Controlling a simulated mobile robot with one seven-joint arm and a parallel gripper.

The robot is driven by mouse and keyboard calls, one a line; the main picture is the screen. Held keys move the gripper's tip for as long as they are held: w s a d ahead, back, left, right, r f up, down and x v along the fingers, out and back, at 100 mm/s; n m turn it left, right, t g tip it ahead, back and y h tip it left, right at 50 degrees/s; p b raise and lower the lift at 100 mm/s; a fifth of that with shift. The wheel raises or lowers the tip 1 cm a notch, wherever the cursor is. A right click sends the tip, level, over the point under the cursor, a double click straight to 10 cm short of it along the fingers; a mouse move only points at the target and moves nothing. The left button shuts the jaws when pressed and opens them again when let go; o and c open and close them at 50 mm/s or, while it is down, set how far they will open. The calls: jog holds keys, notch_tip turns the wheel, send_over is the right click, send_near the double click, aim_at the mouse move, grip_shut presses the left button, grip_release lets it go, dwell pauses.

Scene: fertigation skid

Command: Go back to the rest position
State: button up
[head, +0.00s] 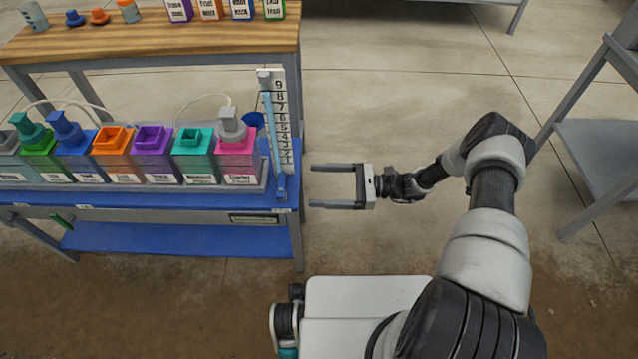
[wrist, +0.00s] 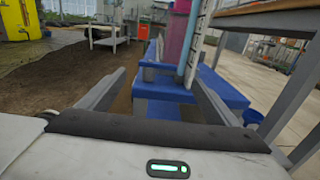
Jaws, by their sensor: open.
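My gripper (head: 338,187) is open and empty in the head view. It points left over the floor, just right of the blue skid table (head: 170,240). In the wrist view my gripper's two fingers (wrist: 155,95) stand wide apart. The blue table's end (wrist: 190,95) shows between and beyond them. Nothing is held, and the fingers look apart from the table and the measuring column.
A measuring column with a number scale (head: 285,125) stands at the table's right end. Several coloured tanks, such as a pink one (head: 238,160), line the table. A wooden bench (head: 160,40) is behind. A grey shelf (head: 598,150) stands right. Open floor (head: 400,90) lies between.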

jog(key=shift+r, duration=0.1)
dwell(0.4)
jog(key=s+d+r+n+g+h, duration=0.25)
jog(key=r+n+h, duration=0.3)
jog(key=r, duration=0.65)
jog(key=s+d+r+n+g+h, duration=0.1)
jog(key=s+d+r+n+h, duration=0.35)
jog(key=r, duration=0.75)
jog(key=s+d+r+n+t+h, duration=0.3)
jog(key=s+r+n+t+h, duration=0.1)
jog(key=s+r, duration=0.4)
jog(key=s+d+r+n+t+h, duration=0.45)
jog(key=s+r, duration=0.25)
jog(key=r, duration=0.3)
notch_tip(320, 180, up, 27)
jog(key=p, duration=2.8)
jog(key=shift+w+a+r, duration=0.2)
jog(key=shift+w+a, duration=0.05)
jog(key=shift+a, duration=0.15)
jog(key=shift+y, duration=0.25)
jog(key=shift+c, duration=0.4)
